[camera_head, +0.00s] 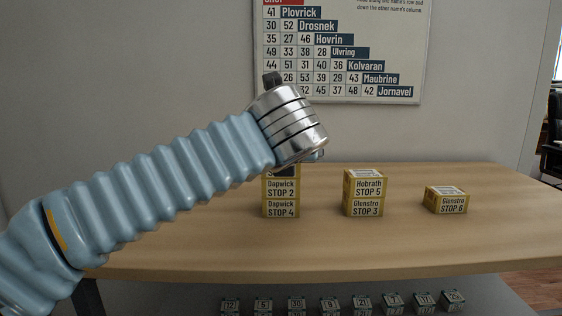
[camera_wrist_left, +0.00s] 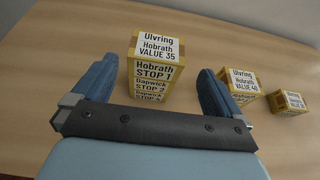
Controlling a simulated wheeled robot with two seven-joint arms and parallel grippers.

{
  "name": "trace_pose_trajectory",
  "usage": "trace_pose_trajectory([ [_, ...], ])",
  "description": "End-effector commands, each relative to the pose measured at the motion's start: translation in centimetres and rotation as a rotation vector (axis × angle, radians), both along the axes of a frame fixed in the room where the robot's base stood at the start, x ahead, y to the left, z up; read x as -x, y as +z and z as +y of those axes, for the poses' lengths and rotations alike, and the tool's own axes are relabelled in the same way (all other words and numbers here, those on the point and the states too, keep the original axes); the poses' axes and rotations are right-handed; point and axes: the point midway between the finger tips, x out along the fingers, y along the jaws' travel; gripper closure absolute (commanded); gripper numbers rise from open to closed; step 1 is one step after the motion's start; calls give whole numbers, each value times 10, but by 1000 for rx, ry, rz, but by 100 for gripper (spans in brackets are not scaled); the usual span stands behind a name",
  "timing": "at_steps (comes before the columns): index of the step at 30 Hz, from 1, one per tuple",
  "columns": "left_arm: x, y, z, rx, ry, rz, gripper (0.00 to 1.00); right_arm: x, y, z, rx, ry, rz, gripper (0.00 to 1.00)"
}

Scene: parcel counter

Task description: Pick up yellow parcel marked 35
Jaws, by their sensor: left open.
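The yellow parcel marked 35 (camera_wrist_left: 154,52) tops a stack in the left wrist view, its top label reading Ulvring, Hobrath, VALUE 35 and its front STOP 1. In the head view it is mostly hidden behind my left wrist. Under it are the yellow Dapwick STOP 2 parcel (camera_head: 281,189) and Dapwick STOP 4 parcel (camera_head: 281,209). My left gripper (camera_wrist_left: 157,70) is open and empty. Its blue fingers appear left and right of the stack, with gaps on both sides; I cannot tell how far above the parcel they are. My right gripper is not in view.
To the right, the Hobrath STOP 5 parcel (camera_head: 365,187) sits on the Glenstro STOP 3 parcel (camera_head: 364,208). A single Glenstro STOP 6 parcel (camera_head: 445,205) is farther right. The wooden counter (camera_head: 200,235) is otherwise clear. Several small numbered boxes (camera_head: 330,305) lie below its front edge. A number chart (camera_head: 340,60) hangs behind.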

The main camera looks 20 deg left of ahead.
Motion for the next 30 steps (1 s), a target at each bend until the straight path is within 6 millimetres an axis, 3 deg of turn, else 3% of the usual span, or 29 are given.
trace_pose_trajectory([
  [4, -27, -12, 7, 0, 0, 3, 0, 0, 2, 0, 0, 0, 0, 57],
  [14, -52, -21, 16, 0, 1, 1, 0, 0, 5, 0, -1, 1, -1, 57],
  [21, -85, -34, 28, 1, 1, 2, 0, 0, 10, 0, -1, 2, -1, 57],
  [28, -89, -36, 29, 1, -1, -1, 0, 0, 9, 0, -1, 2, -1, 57],
  [30, -88, -36, 29, 1, -1, 0, 9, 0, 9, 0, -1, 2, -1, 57],
])
